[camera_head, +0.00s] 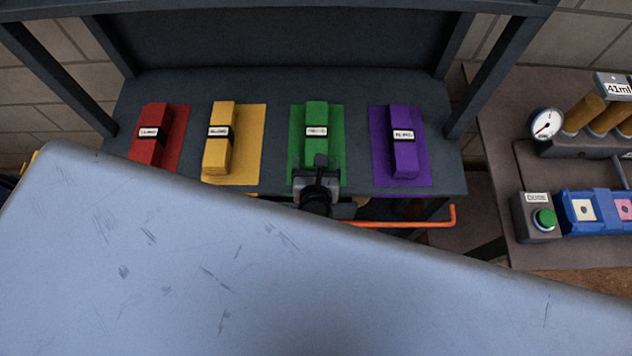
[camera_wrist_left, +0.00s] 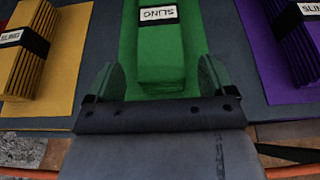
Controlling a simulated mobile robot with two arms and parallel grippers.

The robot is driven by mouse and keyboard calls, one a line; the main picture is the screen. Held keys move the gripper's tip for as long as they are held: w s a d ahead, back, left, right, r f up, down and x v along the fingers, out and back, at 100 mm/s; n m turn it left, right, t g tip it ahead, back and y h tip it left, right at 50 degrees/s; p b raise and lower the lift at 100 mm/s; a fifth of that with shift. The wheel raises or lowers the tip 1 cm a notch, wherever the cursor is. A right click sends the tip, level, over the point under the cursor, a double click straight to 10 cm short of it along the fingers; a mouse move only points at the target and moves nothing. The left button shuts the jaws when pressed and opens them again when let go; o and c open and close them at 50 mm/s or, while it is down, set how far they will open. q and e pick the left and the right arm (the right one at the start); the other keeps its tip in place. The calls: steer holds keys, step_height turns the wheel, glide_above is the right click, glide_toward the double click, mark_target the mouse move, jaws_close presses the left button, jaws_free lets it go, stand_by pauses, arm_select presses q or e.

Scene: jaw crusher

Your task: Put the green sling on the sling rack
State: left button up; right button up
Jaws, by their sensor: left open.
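The green sling (camera_head: 316,120) is a folded bundle with a dark band and a white label. It lies on a green patch (camera_head: 337,122) of the dark shelf, which looks like the sling rack (camera_head: 275,180). The sling also shows in the left wrist view (camera_wrist_left: 164,50). My left gripper (camera_head: 318,176) is at the near end of this sling. In the left wrist view its open fingers (camera_wrist_left: 158,80) stand apart, one to each side of the sling's near end. I cannot tell whether they touch it. My right gripper is not in view.
Red (camera_head: 152,135), yellow (camera_head: 219,140) and purple (camera_head: 404,142) slings lie on matching patches beside the green one. Dark posts (camera_head: 480,75) flank the shelf. An orange bar (camera_head: 425,223) runs below its front edge. A bench with a gauge (camera_head: 546,124) and green button (camera_head: 543,219) stands right.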

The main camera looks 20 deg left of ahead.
arm_select(q)
steer(key=b+v, duration=0.1)
steer(key=v, duration=0.7)
steer(key=shift+s, duration=0.15)
